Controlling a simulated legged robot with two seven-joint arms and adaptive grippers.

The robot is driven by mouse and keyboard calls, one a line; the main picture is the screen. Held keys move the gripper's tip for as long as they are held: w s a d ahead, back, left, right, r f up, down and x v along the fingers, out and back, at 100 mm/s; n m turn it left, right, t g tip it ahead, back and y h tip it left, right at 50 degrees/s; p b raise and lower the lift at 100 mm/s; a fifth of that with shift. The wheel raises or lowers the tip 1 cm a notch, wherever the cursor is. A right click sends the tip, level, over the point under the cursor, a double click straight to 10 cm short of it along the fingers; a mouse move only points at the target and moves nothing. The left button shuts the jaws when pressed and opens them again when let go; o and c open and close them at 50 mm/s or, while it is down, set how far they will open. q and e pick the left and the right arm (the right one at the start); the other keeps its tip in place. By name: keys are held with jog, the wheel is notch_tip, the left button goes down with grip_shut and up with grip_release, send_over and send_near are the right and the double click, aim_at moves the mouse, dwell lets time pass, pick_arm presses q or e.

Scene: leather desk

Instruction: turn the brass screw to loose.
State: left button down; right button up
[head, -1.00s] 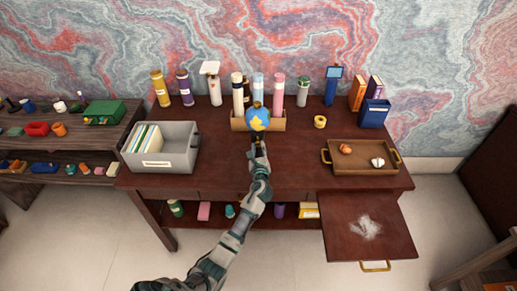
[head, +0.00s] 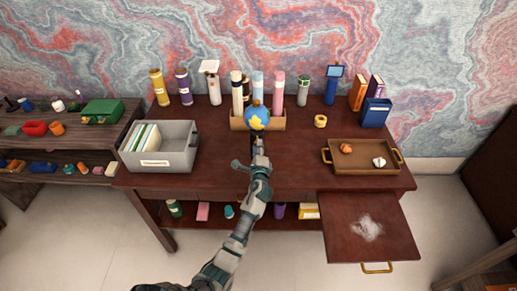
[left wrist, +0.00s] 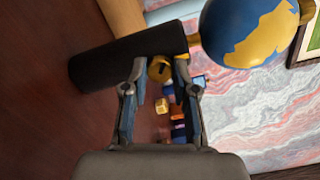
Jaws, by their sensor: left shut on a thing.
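The brass screw (left wrist: 160,68) sits at the side of a black base (left wrist: 115,60) in the left wrist view. The base belongs to a blue-and-yellow globe (left wrist: 243,30), which also shows in the head view (head: 257,119) near the middle of the desk. My left gripper (left wrist: 160,74) has a fingertip on each side of the screw's round head and is shut on it. In the head view my left gripper (head: 259,150) is just in front of the globe and hides the screw. My right gripper is not in view.
A long tan holder (head: 237,124) with several upright tubes stands behind the globe. A grey file box (head: 178,162) is at the left, a wooden tray (head: 365,167) at the right. A yellow tape roll (head: 320,121) lies nearby. Bare desk surrounds the gripper.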

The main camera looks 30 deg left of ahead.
pick_arm(q)
jog(key=shift+f+n+b, duration=0.2)
jog(key=shift+n+b, duration=0.8)
jog(key=shift+n, duration=2.6)
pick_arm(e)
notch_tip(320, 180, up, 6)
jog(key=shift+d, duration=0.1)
pick_arm(q)
jog(key=c, duration=0.9)
grip_release()
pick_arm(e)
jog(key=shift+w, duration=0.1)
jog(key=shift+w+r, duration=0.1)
pick_arm(q)
jog(key=v, duration=1.2)
jog(key=shift+a, duration=0.1)
